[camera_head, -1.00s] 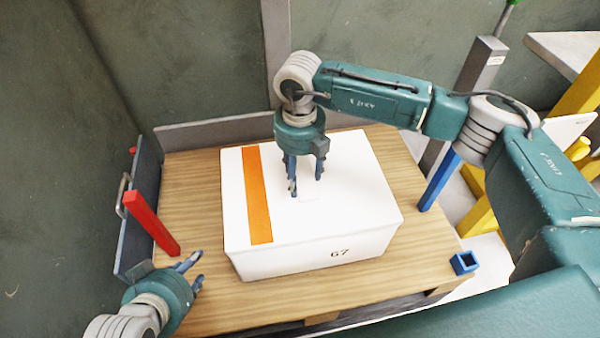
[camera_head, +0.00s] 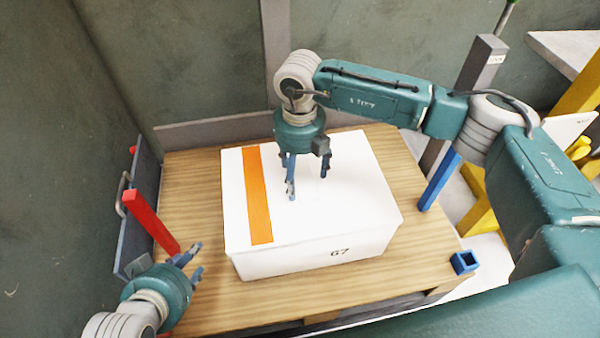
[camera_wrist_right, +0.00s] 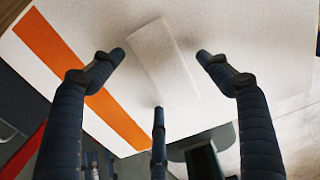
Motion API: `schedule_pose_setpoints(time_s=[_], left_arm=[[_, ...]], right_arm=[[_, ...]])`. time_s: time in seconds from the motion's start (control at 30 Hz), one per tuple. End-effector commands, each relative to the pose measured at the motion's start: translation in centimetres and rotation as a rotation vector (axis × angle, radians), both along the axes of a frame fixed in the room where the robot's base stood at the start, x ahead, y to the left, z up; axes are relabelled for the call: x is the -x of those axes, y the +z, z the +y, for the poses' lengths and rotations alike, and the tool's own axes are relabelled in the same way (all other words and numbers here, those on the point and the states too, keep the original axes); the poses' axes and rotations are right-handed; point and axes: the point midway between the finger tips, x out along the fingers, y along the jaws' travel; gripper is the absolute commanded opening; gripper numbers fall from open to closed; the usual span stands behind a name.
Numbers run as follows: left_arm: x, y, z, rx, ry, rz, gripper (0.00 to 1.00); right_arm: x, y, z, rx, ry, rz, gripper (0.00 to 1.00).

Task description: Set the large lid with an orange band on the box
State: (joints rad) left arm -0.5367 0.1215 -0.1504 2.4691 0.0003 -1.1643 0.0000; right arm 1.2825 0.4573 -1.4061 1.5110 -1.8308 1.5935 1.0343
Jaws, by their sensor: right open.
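My right gripper (camera_head: 306,185) is open above the middle of the lid. In the right wrist view its fingers (camera_wrist_right: 160,75) are spread around a raised white handle (camera_wrist_right: 165,60) on the lid, apart from it. My left gripper (camera_head: 192,262) hangs at the front left of the box, with its fingers apart and nothing between them.
The box stands on a wooden table (camera_head: 190,200) with a low grey back wall (camera_head: 215,130). A red post (camera_head: 150,222) stands at the left. A blue post (camera_head: 438,182) and a small blue square holder (camera_head: 464,262) are at the right. Bare tabletop shows left of the box.

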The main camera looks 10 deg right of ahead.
Motion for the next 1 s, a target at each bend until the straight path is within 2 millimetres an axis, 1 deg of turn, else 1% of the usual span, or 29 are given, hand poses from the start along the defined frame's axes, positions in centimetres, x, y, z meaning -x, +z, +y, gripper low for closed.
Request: schedule_pose_setpoints(time_s=[0.17,0.4,0.5,0.6,0.77,1.0], left_arm=[[0.1,-0.1,0.0,0.002,0.002,0.004,0.38],[0.2,-0.2,0.0,0.002,0.002,0.006,0.38],[0.2,-0.3,0.0,0.003,0.003,0.008,0.38],[0.2,-0.3,-0.1,0.003,0.003,0.008,0.38],[0.2,-0.3,-0.1,0.003,0.003,0.009,0.38],[0.2,-0.3,0.0,0.003,0.003,0.009,0.38]], right_arm=[[-0.1,2.4,0.1,-0.003,0.0,-0.005,0.77],[-0.2,7.6,0.1,-0.001,0.0,-0.005,0.77],[-0.1,9.4,0.1,-0.001,0.0,-0.004,0.77],[-0.1,10.7,0.1,0.0,0.0,-0.002,0.77],[-0.1,11.7,0.1,-0.001,0.0,-0.001,0.77],[0.0,11.8,0.1,-0.001,0.0,0.0,0.77]])
